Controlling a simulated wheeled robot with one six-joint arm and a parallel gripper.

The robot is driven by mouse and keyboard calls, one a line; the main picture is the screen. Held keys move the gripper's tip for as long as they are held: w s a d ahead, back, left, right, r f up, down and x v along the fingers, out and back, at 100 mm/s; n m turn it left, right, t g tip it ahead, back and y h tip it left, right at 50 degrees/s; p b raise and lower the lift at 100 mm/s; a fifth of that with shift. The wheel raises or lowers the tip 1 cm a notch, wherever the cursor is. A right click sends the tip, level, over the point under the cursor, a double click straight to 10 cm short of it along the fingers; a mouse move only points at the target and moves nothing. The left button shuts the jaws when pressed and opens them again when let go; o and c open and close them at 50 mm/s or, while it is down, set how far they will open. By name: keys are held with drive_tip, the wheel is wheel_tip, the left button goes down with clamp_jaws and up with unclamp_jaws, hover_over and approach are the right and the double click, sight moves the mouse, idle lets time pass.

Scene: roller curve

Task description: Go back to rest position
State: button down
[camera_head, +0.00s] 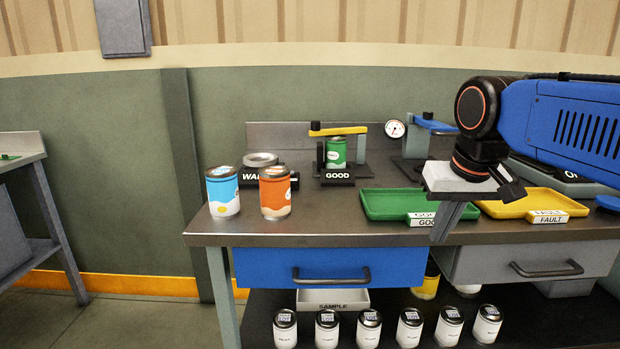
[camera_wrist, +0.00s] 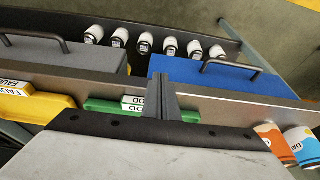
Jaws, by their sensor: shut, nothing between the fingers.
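My blue arm reaches in from the right in the head view. My gripper (camera_head: 440,236) points down at the table's front edge, in front of the gap between the green tray (camera_head: 380,204) and the yellow tray (camera_head: 505,207). Its fingers are together with nothing between them. In the wrist view the shut gripper (camera_wrist: 162,82) stands in front of the worktable's front edge, near the green tray (camera_wrist: 100,105). It seems clear of both trays; its exact distance from the table edge is hard to tell.
A blue-white can (camera_head: 222,192) and an orange can (camera_head: 274,193) stand on the worktable's left. A green can (camera_head: 336,152) sits in a clamp fixture labelled GOOD. A blue drawer (camera_head: 300,268) and a grey drawer (camera_head: 535,266) are shut. Several white cans (camera_head: 369,329) stand on the lower shelf.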

drive_tip(key=s+d+f, duration=0.2)
drive_tip(key=s+f, duration=0.5)
drive_tip(key=f, duration=0.2)
drive_tip(key=s+d+f, duration=0.2)
drive_tip(key=s+f, duration=0.5)
drive_tip(key=f, duration=0.2)
drive_tip(key=shift+f+t, duration=0.25)
drive_tip(key=shift+t, duration=0.15)
drive_tip(key=c, duration=2.5)
unclamp_jaws()
drive_tip(key=shift+s, duration=0.1)
